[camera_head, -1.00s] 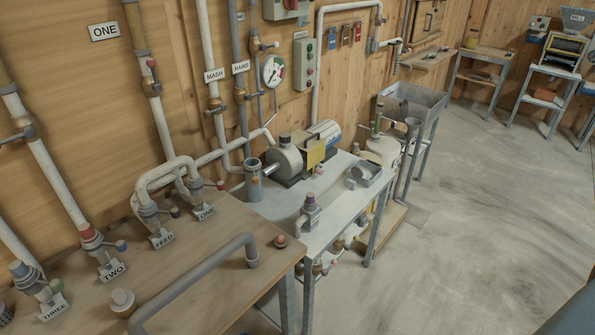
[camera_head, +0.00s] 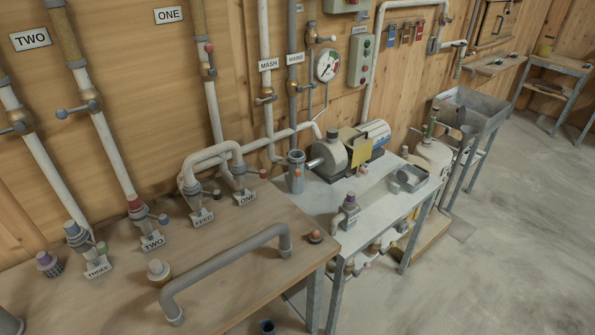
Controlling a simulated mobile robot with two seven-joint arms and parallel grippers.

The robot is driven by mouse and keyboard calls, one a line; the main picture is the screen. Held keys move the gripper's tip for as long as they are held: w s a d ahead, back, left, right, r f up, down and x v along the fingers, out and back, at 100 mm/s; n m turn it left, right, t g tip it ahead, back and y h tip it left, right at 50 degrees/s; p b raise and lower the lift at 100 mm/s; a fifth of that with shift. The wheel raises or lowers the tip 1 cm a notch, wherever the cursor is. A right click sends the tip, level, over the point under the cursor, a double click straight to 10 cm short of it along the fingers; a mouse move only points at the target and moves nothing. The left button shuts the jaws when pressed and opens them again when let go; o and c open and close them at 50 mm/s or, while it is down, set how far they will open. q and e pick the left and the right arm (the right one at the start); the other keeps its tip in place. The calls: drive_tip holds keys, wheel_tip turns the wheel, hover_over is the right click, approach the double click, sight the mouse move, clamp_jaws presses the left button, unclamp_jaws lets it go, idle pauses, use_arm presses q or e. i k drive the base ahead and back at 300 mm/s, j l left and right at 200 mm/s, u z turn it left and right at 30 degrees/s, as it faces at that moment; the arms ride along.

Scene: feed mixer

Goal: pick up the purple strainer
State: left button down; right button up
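A small object with a purple top and a dark, mesh-like body (camera_head: 48,265) stands at the left end of the wooden bench, left of the THREE fitting; it looks like the purple strainer. Neither of my grippers is in view.
The wooden bench (camera_head: 235,290) carries pipe fittings labelled THREE (camera_head: 97,267), TWO, FEED and ONE, a loose grey bent pipe (camera_head: 225,268) and a cream knob (camera_head: 158,270). A pump (camera_head: 330,158) stands on the metal table (camera_head: 330,232). Open floor lies at right.

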sight(50, 264)
drive_tip(key=u, duration=1.7)
drive_tip(key=k+l+u, duration=0.15)
drive_tip(key=u, duration=0.2)
